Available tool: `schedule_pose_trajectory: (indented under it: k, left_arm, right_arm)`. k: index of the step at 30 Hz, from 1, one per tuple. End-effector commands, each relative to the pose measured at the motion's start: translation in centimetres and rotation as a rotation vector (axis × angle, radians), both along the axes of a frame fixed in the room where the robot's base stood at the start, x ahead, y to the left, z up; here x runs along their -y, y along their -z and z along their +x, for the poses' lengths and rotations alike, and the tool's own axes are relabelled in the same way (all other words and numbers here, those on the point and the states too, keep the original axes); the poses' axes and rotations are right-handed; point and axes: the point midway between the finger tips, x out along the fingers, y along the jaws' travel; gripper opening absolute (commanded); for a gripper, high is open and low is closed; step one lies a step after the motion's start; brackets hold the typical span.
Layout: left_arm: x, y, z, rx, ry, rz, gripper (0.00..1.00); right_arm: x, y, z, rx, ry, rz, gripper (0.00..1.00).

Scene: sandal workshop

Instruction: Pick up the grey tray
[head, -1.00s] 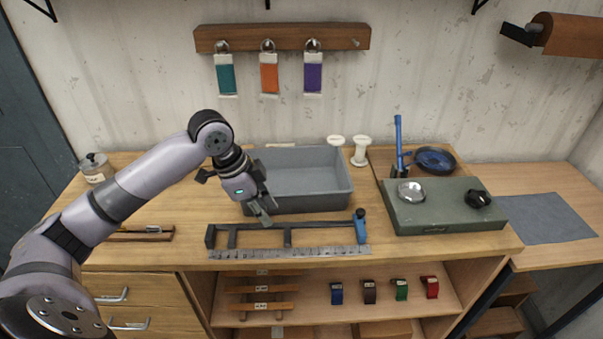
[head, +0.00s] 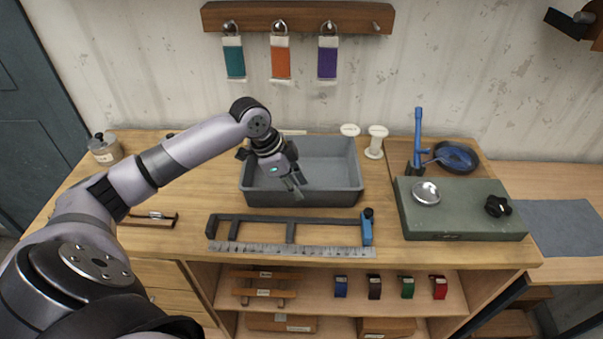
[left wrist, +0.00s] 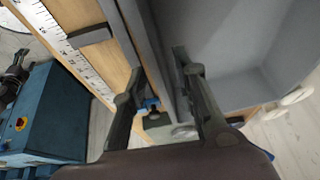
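The grey tray (head: 350,188) is a rectangular, open-topped, empty bin lying flat on the wooden workbench. My left gripper (head: 297,190) reaches in from the left, pointing down at the tray's front wall. In the left wrist view the gripper (left wrist: 158,65) is open, its two dark fingers apart. The wall of the tray (left wrist: 235,50) runs between the fingers, one finger on the inner side and one on the outer side. I cannot tell whether either finger touches it. My right gripper is not in view.
A dark frame with a blue end (head: 367,225) and a steel ruler (head: 290,249) lie in front of the tray. A green slab (head: 460,222) with tools lies to the right. A jar (head: 104,150) stands at the left.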

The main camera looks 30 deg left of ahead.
Motion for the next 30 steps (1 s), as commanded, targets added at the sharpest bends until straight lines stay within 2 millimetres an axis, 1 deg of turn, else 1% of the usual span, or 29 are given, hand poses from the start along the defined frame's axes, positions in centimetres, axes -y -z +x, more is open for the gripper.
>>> schedule_pose_trajectory:
  k: [1,4,7,9,12,15,21,23,30]
  left_arm:
    - [0.0,0.2,0.0,-0.002,-0.001,0.000,0.27]
    - [0.3,0.9,0.2,-0.003,0.000,-0.002,0.27]
    - [0.5,2.2,0.5,-0.004,0.000,-0.003,0.27]
    - [0.7,3.3,0.7,-0.004,0.000,-0.003,0.27]
    - [1.0,4.5,1.1,-0.002,0.000,-0.001,0.27]
    - [1.1,5.1,1.3,0.000,0.000,0.000,0.27]
    - [1.1,5.3,1.3,0.000,0.001,0.001,0.27]
    - [1.1,5.2,1.3,0.000,0.001,0.001,0.24]
    - [1.1,5.2,1.3,0.001,0.000,0.002,0.08]
  right_arm:
    - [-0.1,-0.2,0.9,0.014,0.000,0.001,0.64]
    - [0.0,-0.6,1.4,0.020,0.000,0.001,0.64]
    - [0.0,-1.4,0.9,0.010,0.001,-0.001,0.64]
    - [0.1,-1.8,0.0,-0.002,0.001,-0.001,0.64]
    - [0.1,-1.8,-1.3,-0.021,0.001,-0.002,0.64]
    - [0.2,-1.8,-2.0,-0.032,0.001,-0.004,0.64]
    - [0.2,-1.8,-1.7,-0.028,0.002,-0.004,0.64]
    - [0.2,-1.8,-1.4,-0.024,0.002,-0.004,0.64]
    - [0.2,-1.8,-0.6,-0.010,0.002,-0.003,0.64]
